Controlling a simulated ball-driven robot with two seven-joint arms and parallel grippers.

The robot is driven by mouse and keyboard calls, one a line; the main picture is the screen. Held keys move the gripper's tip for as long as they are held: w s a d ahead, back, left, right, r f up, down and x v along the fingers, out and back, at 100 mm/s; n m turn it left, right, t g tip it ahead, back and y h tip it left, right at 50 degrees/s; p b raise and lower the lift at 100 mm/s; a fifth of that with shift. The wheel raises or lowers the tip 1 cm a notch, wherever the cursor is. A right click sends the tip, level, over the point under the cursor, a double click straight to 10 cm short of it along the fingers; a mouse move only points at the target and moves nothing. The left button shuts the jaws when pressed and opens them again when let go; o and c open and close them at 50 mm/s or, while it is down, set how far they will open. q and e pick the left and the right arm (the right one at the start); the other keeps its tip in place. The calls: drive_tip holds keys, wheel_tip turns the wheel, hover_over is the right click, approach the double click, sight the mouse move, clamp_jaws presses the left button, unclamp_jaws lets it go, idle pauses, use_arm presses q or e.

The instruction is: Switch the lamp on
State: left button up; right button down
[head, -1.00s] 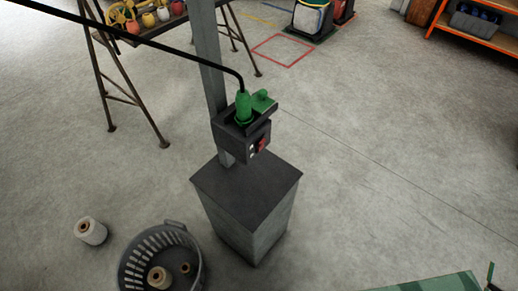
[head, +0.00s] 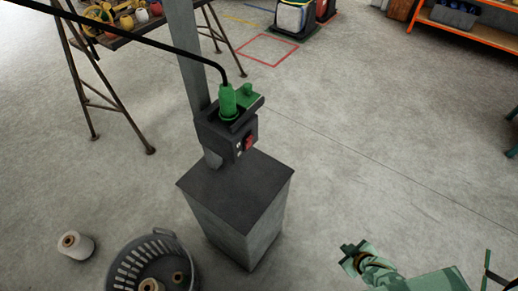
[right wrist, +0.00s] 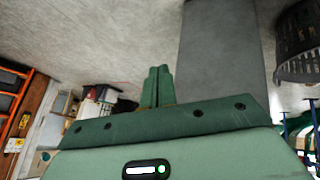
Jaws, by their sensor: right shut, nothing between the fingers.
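A dark switch box (head: 226,140) is fixed to a grey post above a grey pedestal. A red switch (head: 248,142) sits on its front face. A green plug (head: 229,102) stands upright in its top, with a black cable running off to the upper left. No lamp can be made out. My right gripper (head: 350,252) is at the lower right, well apart from the box, its fingers shut and empty. Its shut fingers (right wrist: 157,86) also show in the right wrist view. My left gripper is out of view.
The pedestal (head: 240,215) stands below the box; it also shows in the right wrist view (right wrist: 222,50). A grey basket (head: 130,270) with spools and a loose spool (head: 75,245) are at the lower left. A trestle table (head: 105,40) stands behind. Floor between gripper and pedestal is clear.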

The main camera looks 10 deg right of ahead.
sight(251, 139)
drive_tip(key=w+a+r+n+t+y+b, duration=0.2)
drive_tip(key=w+a+r+t+y, duration=0.15)
drive_tip(key=w+r, duration=0.7)
drive_tip(key=w+a+r+t+y, duration=0.1)
drive_tip(key=a+r+t+y, duration=0.1)
drive_tip(key=a+r+y, duration=0.3)
drive_tip(key=w+a+r+t+y, duration=0.1)
drive_tip(key=a+r+y, duration=0.4)
drive_tip(key=r, duration=0.9)
drive_tip(key=shift+w+a+r+n+t, duration=0.3)
drive_tip(key=shift+w+a+n+t, duration=0.15)
drive_tip(key=shift+a, duration=0.8)
drive_tip(key=shift+y, duration=0.25)
drive_tip(key=b+x, duration=0.1)
drive_tip(key=x, duration=1.3)
drive_tip(key=shift+a+b, duration=0.1)
drive_tip(key=shift+b, duration=0.2)
